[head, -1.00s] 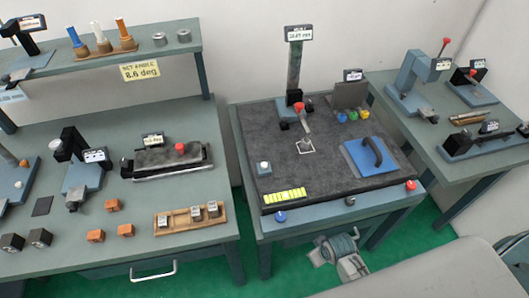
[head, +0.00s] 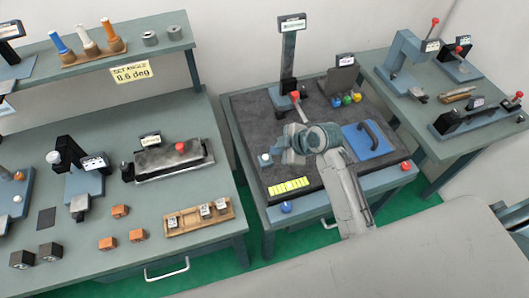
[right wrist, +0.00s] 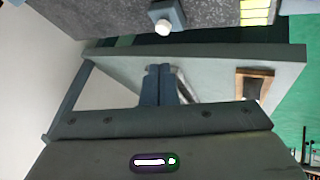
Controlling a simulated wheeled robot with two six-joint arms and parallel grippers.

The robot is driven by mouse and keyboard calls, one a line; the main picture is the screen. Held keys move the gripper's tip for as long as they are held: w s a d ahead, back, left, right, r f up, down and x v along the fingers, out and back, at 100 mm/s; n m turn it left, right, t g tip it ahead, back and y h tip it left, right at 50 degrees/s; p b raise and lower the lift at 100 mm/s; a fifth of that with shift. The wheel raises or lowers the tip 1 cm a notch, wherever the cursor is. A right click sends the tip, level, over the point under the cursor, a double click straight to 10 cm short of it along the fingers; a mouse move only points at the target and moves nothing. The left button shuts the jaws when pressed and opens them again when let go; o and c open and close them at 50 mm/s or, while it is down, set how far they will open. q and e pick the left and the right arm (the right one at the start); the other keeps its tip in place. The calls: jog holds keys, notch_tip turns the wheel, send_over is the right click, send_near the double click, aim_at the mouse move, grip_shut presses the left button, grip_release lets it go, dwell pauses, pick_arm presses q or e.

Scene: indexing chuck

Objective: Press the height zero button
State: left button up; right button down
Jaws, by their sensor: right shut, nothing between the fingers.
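A height gauge (head: 289,62) with a small display (head: 292,24) and a red-knobbed lever stands at the back of the dark granite plate (head: 249,112). A white push button on a small grey block (head: 265,161) sits at the plate's left edge; the button also shows in the right wrist view (right wrist: 163,27). No label on it is readable. My right gripper (head: 284,156) is shut and empty, just right of the button in the head view. In the right wrist view its fingers (right wrist: 160,68) point toward the button with a visible gap. My left gripper is out of view.
A blue plate with a dark handle (head: 368,139) lies to the right on the granite. A yellow-green strip (head: 289,186) lies near the front edge. A wooden tray (head: 197,217) is on the left bench.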

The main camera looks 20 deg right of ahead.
aim_at(265, 157)
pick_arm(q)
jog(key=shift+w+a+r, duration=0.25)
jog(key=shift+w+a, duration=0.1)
pick_arm(e)
jog(key=w+r+n, duration=0.1)
jog(key=r, duration=0.1)
jog(key=w+a+r+n+y, duration=0.1)
jog(key=w+r, duration=0.1)
jog(key=shift+w+a+n+t, duration=0.2)
jog(key=shift+w+n+t, duration=0.05)
jog(key=shift+n+t, duration=0.05)
jog(key=shift+f, duration=0.15)
pick_arm(q)
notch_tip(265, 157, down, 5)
jog(key=b, duration=0.4)
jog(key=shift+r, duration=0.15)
pick_arm(e)
notch_tip(265, 157, down, 9)
jog(key=shift+r, duration=0.2)
dwell(1.0)
pick_arm(q)
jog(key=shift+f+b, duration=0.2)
jog(key=shift+b, duration=0.25)
pick_arm(e)
jog(key=shift+f, duration=0.4)
